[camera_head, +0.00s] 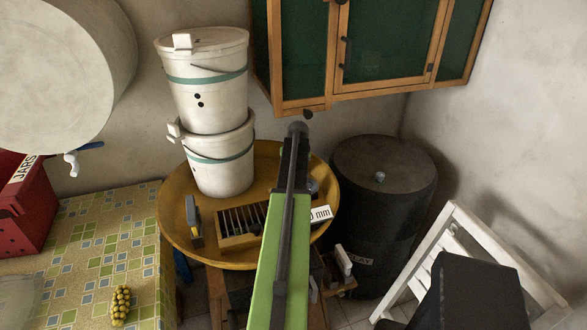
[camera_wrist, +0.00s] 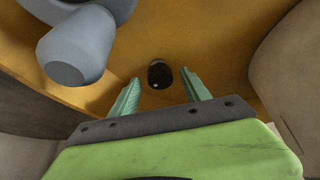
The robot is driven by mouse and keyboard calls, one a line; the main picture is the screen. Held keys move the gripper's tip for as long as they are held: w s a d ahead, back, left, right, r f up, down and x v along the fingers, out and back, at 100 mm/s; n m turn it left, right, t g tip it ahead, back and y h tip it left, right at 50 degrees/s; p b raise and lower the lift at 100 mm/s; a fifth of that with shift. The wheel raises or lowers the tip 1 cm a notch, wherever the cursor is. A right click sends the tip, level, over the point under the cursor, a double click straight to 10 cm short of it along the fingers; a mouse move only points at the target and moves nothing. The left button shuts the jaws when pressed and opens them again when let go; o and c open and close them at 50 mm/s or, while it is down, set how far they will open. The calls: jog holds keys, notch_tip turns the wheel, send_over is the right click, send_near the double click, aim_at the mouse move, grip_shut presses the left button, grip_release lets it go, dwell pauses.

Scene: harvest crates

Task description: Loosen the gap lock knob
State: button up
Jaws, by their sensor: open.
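In the wrist view, a small black rounded knob (camera_wrist: 159,70) shows against a yellow surface, in the gap between my fingertips. It looks like the gap lock knob, though no label shows on it. My gripper (camera_wrist: 160,79) is open, with its two green fingers apart on either side of the knob in the picture. I cannot tell whether they touch it. A larger grey-blue knob (camera_wrist: 75,48) is at the upper left, apart from the fingers. In the head view, my arm hides the black knob and the fingers.
A round yellow table (camera_head: 178,225) holds stacked white buckets (camera_head: 206,80), a slotted wooden box (camera_head: 238,240) and a "0 mm" label (camera_head: 320,214). A black barrel (camera_head: 388,215) stands to the right. A green-panelled cabinet (camera_head: 375,45) hangs behind. A tiled counter (camera_head: 95,245) is at left.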

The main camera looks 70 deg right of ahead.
jog(key=p+v, duration=1.4)
jog(key=v, duration=0.2)
jog(key=shift+s, duration=0.1)
